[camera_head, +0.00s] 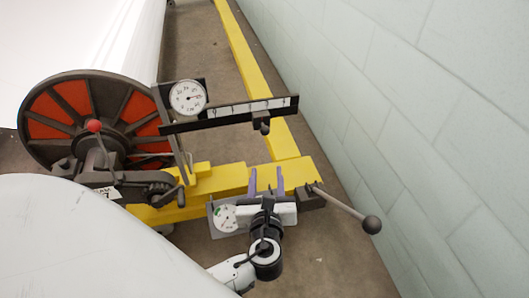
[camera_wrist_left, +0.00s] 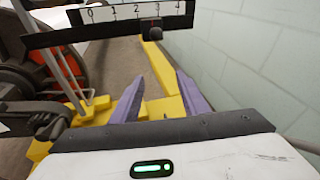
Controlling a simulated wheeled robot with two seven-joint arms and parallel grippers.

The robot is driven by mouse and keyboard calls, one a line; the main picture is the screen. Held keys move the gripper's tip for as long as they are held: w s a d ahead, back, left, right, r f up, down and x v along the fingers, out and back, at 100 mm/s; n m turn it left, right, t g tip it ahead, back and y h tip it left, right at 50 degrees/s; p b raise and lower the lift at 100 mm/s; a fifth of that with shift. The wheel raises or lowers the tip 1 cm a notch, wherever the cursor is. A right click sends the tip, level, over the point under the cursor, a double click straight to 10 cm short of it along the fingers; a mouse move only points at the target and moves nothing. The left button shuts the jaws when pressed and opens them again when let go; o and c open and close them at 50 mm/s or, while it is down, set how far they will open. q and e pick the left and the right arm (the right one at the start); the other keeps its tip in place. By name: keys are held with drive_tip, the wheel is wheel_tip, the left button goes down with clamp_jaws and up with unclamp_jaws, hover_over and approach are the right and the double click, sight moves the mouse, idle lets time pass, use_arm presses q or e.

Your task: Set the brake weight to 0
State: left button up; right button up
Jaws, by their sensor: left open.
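The brake weight (camera_head: 261,122) is a small dark block with a knob, hanging below the pale scale strip of the dark lever bar (camera_head: 186,126). In the left wrist view the scale (camera_wrist_left: 120,12) reads 0 at left to 4 at right. The weight (camera_wrist_left: 152,30) hangs close to the 3, a little on its left side. My left gripper (camera_head: 266,179) is open and empty, its purple fingers pointing toward the bar. It is below and apart from the weight in the head view. In the wrist view the weight shows above the gap between the fingers (camera_wrist_left: 159,82). My right gripper is not in view.
A round dial (camera_head: 188,97) stands above the bar's left end. A dark wheel with orange panels (camera_head: 50,104) and a red-knobbed lever (camera_head: 94,126) are at left. A yellow beam (camera_head: 222,181) runs below, with a ball-ended rod (camera_head: 345,205). A block wall (camera_head: 420,110) bounds the right.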

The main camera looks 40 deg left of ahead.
sight(265, 134)
use_arm(q)
drive_tip(key=w+a+r+m+b, duration=0.1)
drive_tip(key=w+a, duration=0.1)
drive_tip(key=w, duration=0.1)
drive_tip(key=w+a+r+m+t+y+b, duration=0.1)
drive_tip(key=w+a, duration=0.2)
drive_tip(key=w+a+r+y+b, duration=0.1)
drive_tip(key=w+a, duration=0.1)
drive_tip(key=w, duration=0.1)
drive_tip(key=shift+w+a+r+m, duration=0.15)
drive_tip(key=shift+w+r+m, duration=0.1)
drive_tip(key=shift+m, duration=0.15)
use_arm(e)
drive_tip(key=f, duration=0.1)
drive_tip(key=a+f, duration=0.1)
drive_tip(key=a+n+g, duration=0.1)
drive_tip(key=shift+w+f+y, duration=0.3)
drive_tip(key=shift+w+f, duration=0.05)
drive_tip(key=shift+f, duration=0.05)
use_arm(q)
drive_tip(key=shift+c, duration=0.5)
clamp_jaws()
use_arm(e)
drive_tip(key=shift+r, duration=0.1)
